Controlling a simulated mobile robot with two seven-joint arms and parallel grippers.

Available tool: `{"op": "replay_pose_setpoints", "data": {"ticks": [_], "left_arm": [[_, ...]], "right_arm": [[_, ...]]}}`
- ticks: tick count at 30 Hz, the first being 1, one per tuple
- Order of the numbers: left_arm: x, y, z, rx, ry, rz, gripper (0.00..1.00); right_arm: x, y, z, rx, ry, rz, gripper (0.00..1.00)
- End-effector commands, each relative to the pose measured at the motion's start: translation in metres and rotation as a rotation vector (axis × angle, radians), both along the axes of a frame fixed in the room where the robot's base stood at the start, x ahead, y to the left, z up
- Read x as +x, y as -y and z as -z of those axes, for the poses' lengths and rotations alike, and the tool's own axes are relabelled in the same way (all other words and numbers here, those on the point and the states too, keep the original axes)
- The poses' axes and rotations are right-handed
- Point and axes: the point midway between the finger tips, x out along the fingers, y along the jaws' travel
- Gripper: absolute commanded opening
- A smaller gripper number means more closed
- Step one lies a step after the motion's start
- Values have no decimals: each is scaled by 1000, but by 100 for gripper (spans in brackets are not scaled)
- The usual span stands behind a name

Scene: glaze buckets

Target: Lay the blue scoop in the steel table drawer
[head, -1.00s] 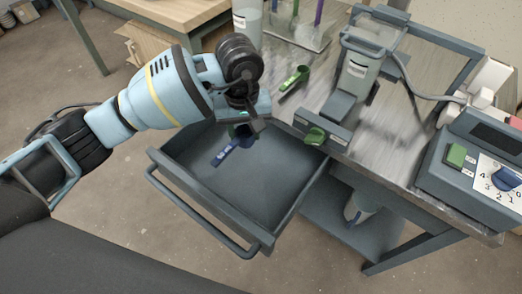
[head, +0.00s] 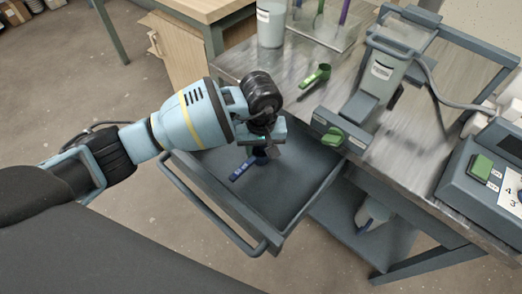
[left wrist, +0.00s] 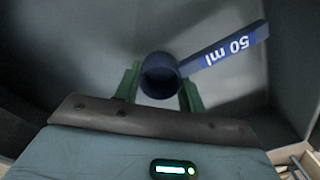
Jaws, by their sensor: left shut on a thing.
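The blue scoop (head: 243,170) is in the open drawer (head: 287,200) of the steel table (head: 330,85) in the head view. My left gripper (head: 264,150) reaches down into the drawer and is shut on the scoop. In the left wrist view the scoop's round cup (left wrist: 160,76) sits between the two green fingers (left wrist: 160,88). Its handle, marked 50 ml, points to the upper right there. I cannot tell whether the scoop touches the drawer floor. My right gripper is not in view.
A green scoop (head: 315,78) lies on the tabletop behind the drawer. A grey device with a green knob (head: 333,136) stands at the table's edge beside the drawer. A control box (head: 490,165) is at the right. The rest of the drawer looks empty.

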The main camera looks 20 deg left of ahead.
Motion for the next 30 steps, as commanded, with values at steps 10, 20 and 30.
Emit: {"op": "replay_pose_setpoints", "data": {"ticks": [10,20,30], "left_arm": [[1,0,6,-1,3,0,17],[0,0,8,0,2,0,62],[1,0,1,-1,4,0,62]], "right_arm": [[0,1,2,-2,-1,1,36],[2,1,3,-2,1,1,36],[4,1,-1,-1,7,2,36]]}}
